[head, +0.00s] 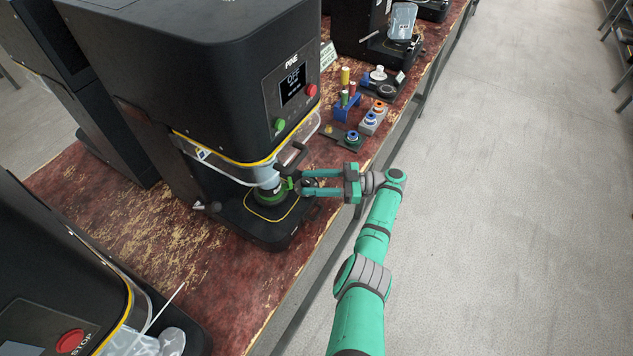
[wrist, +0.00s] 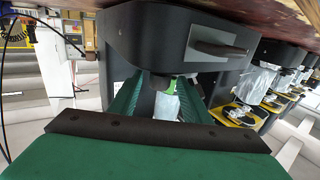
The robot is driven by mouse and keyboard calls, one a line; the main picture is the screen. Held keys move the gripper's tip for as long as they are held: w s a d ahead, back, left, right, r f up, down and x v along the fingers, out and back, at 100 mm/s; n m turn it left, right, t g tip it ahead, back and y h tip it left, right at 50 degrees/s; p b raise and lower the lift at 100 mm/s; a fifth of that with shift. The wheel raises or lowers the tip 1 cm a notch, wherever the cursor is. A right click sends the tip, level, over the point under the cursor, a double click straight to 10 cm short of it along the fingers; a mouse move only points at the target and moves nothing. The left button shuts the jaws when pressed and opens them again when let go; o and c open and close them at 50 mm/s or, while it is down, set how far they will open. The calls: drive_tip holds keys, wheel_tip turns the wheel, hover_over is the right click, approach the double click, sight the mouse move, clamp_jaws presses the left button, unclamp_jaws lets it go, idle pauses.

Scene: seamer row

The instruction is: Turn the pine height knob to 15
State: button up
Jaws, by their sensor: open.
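The pine machine (head: 235,80) is the tall black one marked PINE, with its display reading OFF. A green lifter or chuck (head: 268,195) stands on its black base under the head, with a pale can-like cylinder (head: 267,176) above it. My gripper (head: 305,182) is open at the front of that base, its green fingers pointing left. A small dark knob-like part shows between the fingertips; it shows as a dark cylinder (wrist: 163,82) in the wrist view. I cannot tell whether the fingers touch it. No number scale is readable.
A black handle (head: 293,155) sticks out just above my gripper. Green (head: 279,124) and red (head: 311,90) buttons are on the machine's face. Colored gauges and a blue rack (head: 346,107) stand to the right on the worn red bench (head: 130,215). Other machines flank it. The aisle floor is clear.

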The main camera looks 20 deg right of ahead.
drive_tip(key=v, duration=0.7)
drive_tip(key=shift+d, duration=0.15)
idle(0.3)
